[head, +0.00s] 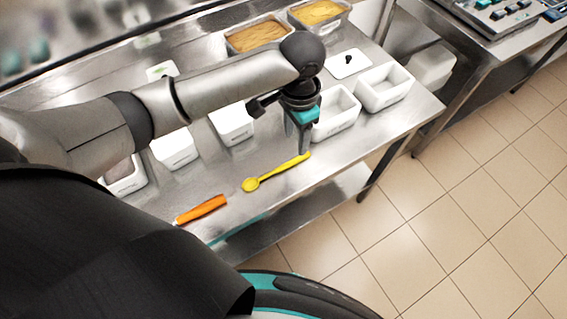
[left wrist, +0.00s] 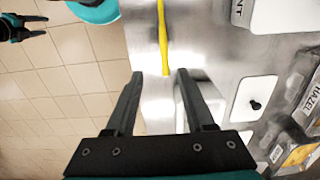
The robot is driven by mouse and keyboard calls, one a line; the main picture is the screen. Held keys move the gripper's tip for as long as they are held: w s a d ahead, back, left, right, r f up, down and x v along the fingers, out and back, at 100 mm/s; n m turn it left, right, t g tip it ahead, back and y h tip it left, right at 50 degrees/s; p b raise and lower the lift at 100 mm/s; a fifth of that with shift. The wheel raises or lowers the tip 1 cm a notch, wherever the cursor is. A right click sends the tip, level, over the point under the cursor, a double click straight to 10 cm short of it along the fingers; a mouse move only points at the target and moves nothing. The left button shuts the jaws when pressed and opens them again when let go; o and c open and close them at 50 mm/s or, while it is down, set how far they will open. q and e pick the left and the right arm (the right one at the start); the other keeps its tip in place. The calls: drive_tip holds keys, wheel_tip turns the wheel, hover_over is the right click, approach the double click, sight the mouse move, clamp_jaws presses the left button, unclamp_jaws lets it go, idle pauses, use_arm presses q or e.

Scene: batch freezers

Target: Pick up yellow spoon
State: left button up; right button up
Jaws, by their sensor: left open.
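The yellow spoon (head: 275,173) lies on the steel table near its front edge, its round bowl to the left and its handle toward the right. My left gripper (head: 303,150) points down above the handle's right end. In the left wrist view, the spoon handle (left wrist: 163,40) lies ahead of the fingers, its end lined up with the gap between them. My left gripper (left wrist: 156,75) is open there, with nothing between its fingers.
An orange tool (head: 201,209) lies left of the spoon. White containers (head: 336,113) stand behind and to the right of it. A white lid with a dark knob (head: 348,64) lies farther back, near tubs of yellow-brown food (head: 257,35). Tiled floor lies beyond the table's front edge.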

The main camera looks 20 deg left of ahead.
use_arm(q)
hover_over(292, 161)
drive_tip(key=f, duration=0.4)
drive_tip(key=shift+s+d+f+b, duration=0.25)
drive_tip(key=shift+d+f+b, duration=0.1)
drive_tip(key=shift+d+f, duration=0.05)
drive_tip(key=shift+f, duration=0.4)
drive_tip(key=f, duration=0.3)
drive_tip(key=f+b, duration=0.1)
drive_tip(key=f, duration=0.1)
drive_tip(key=shift+w+a, duration=0.25)
drive_tip(key=shift+a, duration=0.1)
use_arm(e)
drive_tip(key=shift+w+a+f, duration=0.1)
drive_tip(key=shift+w+f, duration=0.05)
drive_tip(key=shift+f, duration=0.35)
drive_tip(key=shift+w+a+f, duration=0.1)
drive_tip(key=shift+w+f, duration=0.05)
drive_tip(key=shift+f, duration=0.35)
use_arm(q)
clamp_jaws()
use_arm(e)
drive_tip(key=shift+s+d, duration=0.1)
drive_tip(key=shift+s, duration=0.1)
